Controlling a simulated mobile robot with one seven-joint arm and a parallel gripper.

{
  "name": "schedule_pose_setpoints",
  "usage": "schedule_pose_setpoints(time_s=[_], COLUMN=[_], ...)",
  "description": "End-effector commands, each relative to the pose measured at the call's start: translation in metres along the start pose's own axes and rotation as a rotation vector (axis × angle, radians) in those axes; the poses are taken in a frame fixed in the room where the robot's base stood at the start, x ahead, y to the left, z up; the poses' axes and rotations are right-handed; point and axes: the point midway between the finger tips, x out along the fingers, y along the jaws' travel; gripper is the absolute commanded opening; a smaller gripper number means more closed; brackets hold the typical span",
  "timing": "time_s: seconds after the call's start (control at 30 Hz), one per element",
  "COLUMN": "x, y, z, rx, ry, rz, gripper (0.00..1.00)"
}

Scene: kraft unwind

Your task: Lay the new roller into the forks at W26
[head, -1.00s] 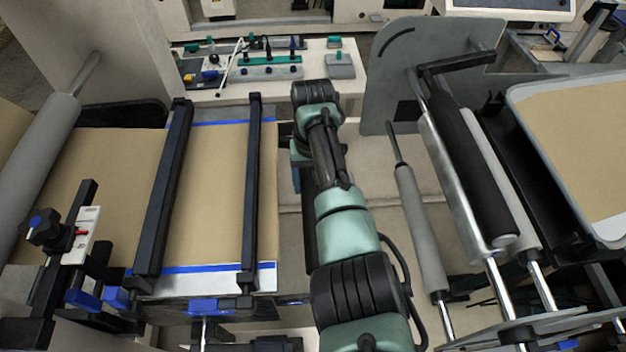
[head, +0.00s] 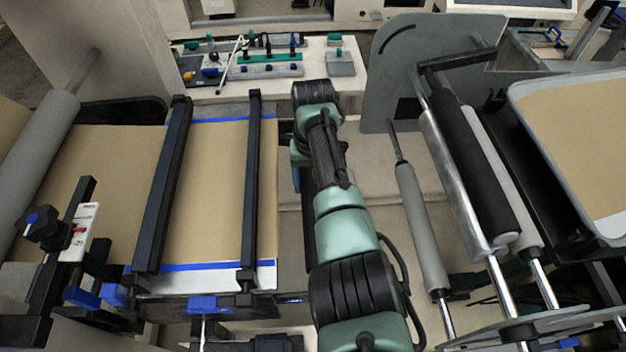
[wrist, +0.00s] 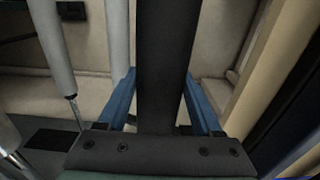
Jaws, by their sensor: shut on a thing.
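My gripper (wrist: 160,78) shows in the wrist view with a blue finger on each side of a dark, straight roller (wrist: 164,40). It is shut on this roller, which runs up out of the top of the picture. In the head view my arm hides most of the gripper; a small blue part shows left of the arm, and a dark length (head: 309,220), seemingly the roller, shows beside and under the arm. I cannot read a W26 mark or make out which forks bear it.
Right of my arm are a thin grey roller (head: 422,230), a thick black roller (head: 470,165) and an upright grey side plate (head: 390,75). Left is a kraft-covered table (head: 215,200) with black crossbars (head: 165,190). A tool bench (head: 300,85) stands behind.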

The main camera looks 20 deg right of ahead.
Motion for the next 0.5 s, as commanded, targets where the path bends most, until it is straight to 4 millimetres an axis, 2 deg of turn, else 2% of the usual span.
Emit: schedule_pose_setpoints(time_s=[0.23, 0.27, 0.43, 0.5], x=[-0.0014, -0.0013, -0.0007, -0.0004], y=[0.0, 0.0, 0.0001, 0.0001], z=[-0.0012, -0.0011, -0.0007, -0.0004], rx=[-0.001, -0.001, 0.0, 0.0], ry=[0.004, 0.004, 0.002, 0.001], rz=[0.0, 0.0, 0.0, 0.0], gripper=[0.0, 0.7, 1.0, 1.0])
